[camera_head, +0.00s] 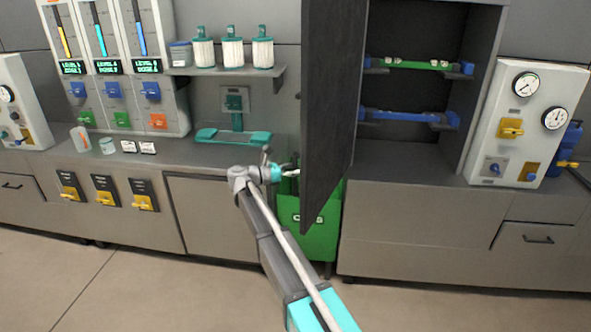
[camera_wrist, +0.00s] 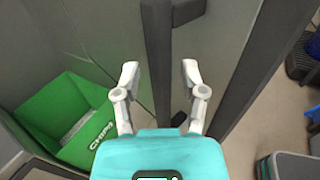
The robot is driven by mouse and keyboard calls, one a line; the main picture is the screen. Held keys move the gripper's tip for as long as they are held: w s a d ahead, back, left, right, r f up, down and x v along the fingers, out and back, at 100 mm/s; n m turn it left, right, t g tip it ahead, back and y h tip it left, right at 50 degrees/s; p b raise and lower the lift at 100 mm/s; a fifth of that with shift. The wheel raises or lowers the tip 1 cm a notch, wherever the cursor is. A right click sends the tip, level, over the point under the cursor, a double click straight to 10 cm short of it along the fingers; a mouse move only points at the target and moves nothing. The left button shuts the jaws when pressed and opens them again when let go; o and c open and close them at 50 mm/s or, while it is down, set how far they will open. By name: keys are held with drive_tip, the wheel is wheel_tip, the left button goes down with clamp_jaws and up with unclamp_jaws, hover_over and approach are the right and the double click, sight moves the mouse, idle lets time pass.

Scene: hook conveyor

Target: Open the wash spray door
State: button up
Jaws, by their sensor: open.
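A tall dark grey door (camera_head: 333,100) stands swung outward from an open cabinet (camera_head: 480,90) in the head view, seen nearly edge-on. No label on it is legible, so I cannot tell for certain that it is the wash spray door. My gripper (camera_head: 291,172) is at the left of the door's lower part. In the wrist view my gripper (camera_wrist: 160,76) is open, with a finger on each side of a dark upright bar (camera_wrist: 158,55), which looks like a handle. I see no clear contact; the bar's lower end is partly hidden by the gripper body.
Inside the cabinet are a green hooked bar (camera_head: 415,64) and a blue one (camera_head: 400,116). A green bin (camera_head: 318,235) stands below the door, close to my arm. A gauge panel (camera_head: 525,125) is at the right. A counter (camera_head: 150,165) runs left; the floor in front is clear.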

drive_tip(key=shift+a, duration=0.15)
drive_tip(key=v, duration=1.1)
drive_tip(key=shift+s+a, duration=0.2)
drive_tip(key=shift+a, duration=0.15)
